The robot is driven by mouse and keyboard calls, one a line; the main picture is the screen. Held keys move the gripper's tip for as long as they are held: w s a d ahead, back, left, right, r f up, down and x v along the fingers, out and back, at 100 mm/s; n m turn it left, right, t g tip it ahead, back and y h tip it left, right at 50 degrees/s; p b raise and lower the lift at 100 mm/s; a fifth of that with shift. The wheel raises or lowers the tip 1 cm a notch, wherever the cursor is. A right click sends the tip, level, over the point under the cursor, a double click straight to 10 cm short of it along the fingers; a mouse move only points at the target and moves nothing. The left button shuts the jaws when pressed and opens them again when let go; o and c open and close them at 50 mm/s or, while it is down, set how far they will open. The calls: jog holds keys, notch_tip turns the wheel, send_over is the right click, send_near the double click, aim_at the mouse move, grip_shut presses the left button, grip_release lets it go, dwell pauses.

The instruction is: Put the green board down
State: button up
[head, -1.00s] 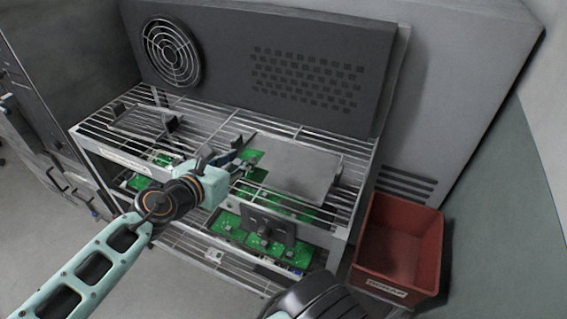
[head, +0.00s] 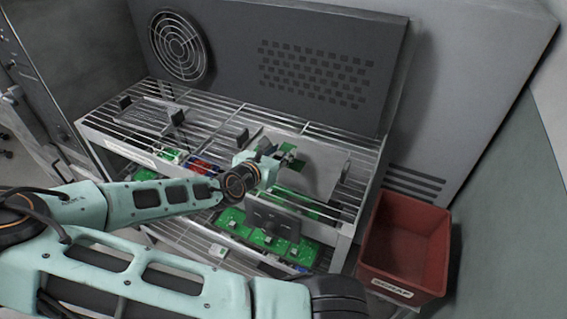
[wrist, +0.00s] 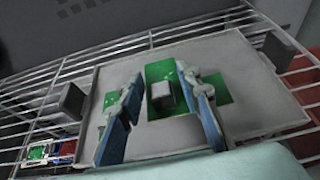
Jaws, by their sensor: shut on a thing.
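My gripper (head: 283,154) is shut on the green board (head: 299,163), above a flat grey plate (head: 322,178) on the wire rack. In the wrist view, the two blue-padded fingers (wrist: 165,112) stand on either side of a grey block on the green board (wrist: 158,72). Green also shows outside both fingers. The grey plate (wrist: 245,75) lies beneath, with a dark block at each side. I cannot tell whether the board touches the plate. My gripper hides part of the board in the head view.
A second grey plate with dark blocks (head: 150,113) sits at the rack's left. Several green boards (head: 262,240) lie on the lower level. A red bin (head: 405,240) stands at the right. A dark panel with a fan grille (head: 178,45) rises behind the rack.

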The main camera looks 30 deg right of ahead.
jog(key=shift+w+d+f, duration=0.15)
jog(key=shift+d+f, duration=0.35)
jog(key=shift+f, duration=1.7)
jog(key=shift+f, duration=0.1)
jog(key=o, duration=1.1)
jog(key=shift+f, duration=0.1)
jog(key=shift+a+r, duration=0.1)
jog(key=shift+r, duration=0.15)
jog(key=shift+p+v, duration=0.4)
jog(key=shift+v, duration=5.45)
